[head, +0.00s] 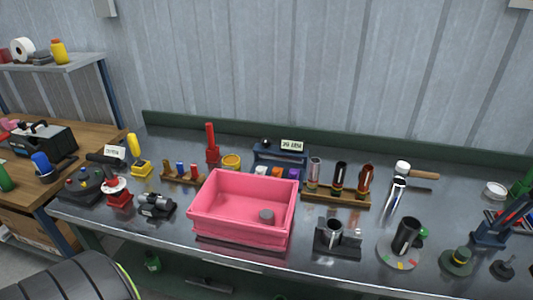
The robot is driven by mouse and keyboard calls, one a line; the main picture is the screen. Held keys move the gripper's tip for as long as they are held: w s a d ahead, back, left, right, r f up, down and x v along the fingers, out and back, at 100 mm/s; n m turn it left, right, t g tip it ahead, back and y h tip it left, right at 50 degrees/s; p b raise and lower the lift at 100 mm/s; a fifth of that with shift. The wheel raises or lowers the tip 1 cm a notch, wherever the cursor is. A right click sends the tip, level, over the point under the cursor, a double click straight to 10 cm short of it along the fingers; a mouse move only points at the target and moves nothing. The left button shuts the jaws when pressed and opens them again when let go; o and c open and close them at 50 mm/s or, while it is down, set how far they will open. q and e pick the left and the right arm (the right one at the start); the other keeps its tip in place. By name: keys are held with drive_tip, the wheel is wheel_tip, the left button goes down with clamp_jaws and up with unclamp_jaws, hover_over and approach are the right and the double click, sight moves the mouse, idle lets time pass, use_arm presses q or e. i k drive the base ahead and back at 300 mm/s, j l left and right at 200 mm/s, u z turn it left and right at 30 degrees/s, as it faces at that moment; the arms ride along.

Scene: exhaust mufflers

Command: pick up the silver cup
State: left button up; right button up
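Neither of my grippers is in view. Several things could be the silver cup, and I cannot tell for sure which it is. A small silver-grey cylinder (335,229) sits upright in a black stand at the front of the bench. A dark grey cup (406,235) with a green knob leans on a round plate.
The metal bench (215,262) is crowded with tools on both sides of the bin. A hammer (402,169) lies at the back right. A black tyre-like object (75,282) fills the lower left. A wooden table (95,140) adjoins at left.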

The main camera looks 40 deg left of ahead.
sight(265, 215)
drive_tip(key=u, duration=1.2)
drive_tip(key=z, duration=1.5)
drive_tip(key=u, duration=1.5)
